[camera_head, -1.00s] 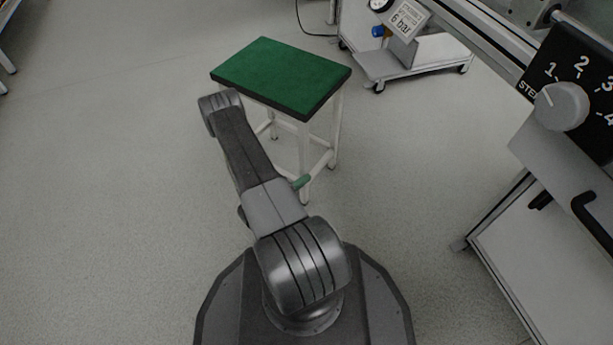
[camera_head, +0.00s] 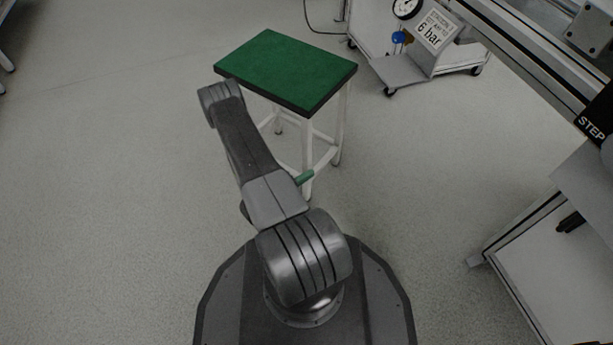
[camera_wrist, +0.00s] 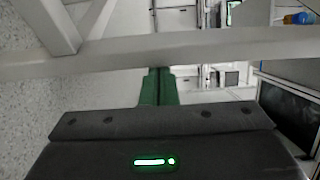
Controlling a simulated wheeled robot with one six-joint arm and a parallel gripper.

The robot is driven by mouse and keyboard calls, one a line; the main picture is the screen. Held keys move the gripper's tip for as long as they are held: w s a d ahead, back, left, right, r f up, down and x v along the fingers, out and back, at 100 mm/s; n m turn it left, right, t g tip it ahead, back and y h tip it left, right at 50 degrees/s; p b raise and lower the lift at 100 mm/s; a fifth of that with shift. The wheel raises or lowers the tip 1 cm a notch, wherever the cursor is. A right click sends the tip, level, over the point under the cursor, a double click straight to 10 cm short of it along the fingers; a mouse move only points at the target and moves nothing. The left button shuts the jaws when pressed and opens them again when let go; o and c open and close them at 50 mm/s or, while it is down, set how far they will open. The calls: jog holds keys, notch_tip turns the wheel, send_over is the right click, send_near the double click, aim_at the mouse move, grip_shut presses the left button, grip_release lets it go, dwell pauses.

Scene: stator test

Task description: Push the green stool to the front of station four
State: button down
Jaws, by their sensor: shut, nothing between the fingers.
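The green stool (camera_head: 287,68) stands upright on the floor ahead of my base, with a flat green top and white legs joined by low rails. My gripper's green fingers (camera_head: 306,177) show low beside its near legs, partly hidden by my arm. In the wrist view the fingers (camera_wrist: 158,87) are together and empty. Their tips reach a pale bar (camera_wrist: 170,50) of the stool frame that crosses the picture; I cannot tell whether they touch it. No marking for station four is readable.
A wheeled trolley (camera_head: 402,70) with a gauge and a "6 bar" sign stands behind the stool to the right. A bench with a black "STEP" panel (camera_head: 597,125) is at the right edge. Floor left of the stool (camera_head: 100,180) is open.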

aim_at(307, 159)
notch_tip(307, 159, up, 10)
jog(key=p, duration=0.3)
jog(key=shift+f+p, duration=0.25)
jog(key=shift+p, duration=0.15)
jog(key=shift+f, duration=0.15)
